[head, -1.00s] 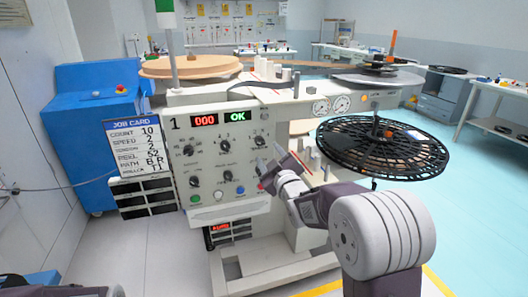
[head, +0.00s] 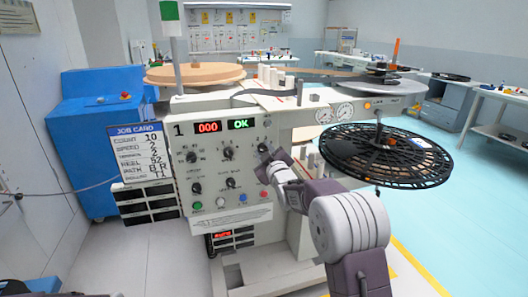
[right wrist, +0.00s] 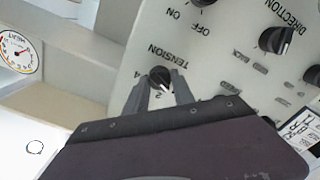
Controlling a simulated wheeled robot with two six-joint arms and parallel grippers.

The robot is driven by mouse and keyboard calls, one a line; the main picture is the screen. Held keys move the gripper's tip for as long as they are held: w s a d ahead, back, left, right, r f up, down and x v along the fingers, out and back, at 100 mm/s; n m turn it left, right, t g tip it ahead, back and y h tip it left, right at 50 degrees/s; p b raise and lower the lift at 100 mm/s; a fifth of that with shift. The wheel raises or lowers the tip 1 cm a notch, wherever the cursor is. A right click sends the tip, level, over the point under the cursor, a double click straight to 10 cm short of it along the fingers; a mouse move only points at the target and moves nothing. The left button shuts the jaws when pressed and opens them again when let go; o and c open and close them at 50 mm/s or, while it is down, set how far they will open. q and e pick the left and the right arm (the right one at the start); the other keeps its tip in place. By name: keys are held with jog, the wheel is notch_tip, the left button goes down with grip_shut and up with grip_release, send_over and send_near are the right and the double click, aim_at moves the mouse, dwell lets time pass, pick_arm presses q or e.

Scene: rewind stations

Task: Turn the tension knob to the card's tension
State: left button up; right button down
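The tension knob (right wrist: 160,76) is a small black knob on the grey front panel (head: 215,168), with TENSION lettering and a 4 and a 2 beside it in the right wrist view. My right gripper (right wrist: 161,82) has its two grey fingers spread on either side of the knob. Whether they touch it is hard to tell. In the head view my right gripper (head: 271,158) covers part of the knob. The job card (head: 140,152) hangs left of the panel; its tension line is small and seems to read 2. My left gripper is out of sight.
Other knobs, such as the direction knob (right wrist: 276,40), sit close by on the panel. Coloured buttons (head: 243,198) line its lower edge. A black spoked reel (head: 385,157) stands out to the right. A blue cabinet (head: 85,130) is at the left.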

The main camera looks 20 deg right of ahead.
jog(key=shift+m, duration=0.3)
jog(key=m, duration=0.3)
jog(key=shift+m, duration=2.5)
jog(key=c, duration=1.1)
grip_release()
jog(key=shift+o, duration=0.2)
jog(key=shift+s, duration=0.1)
jog(key=s, duration=0.9)
jog(key=shift+d, duration=0.2)
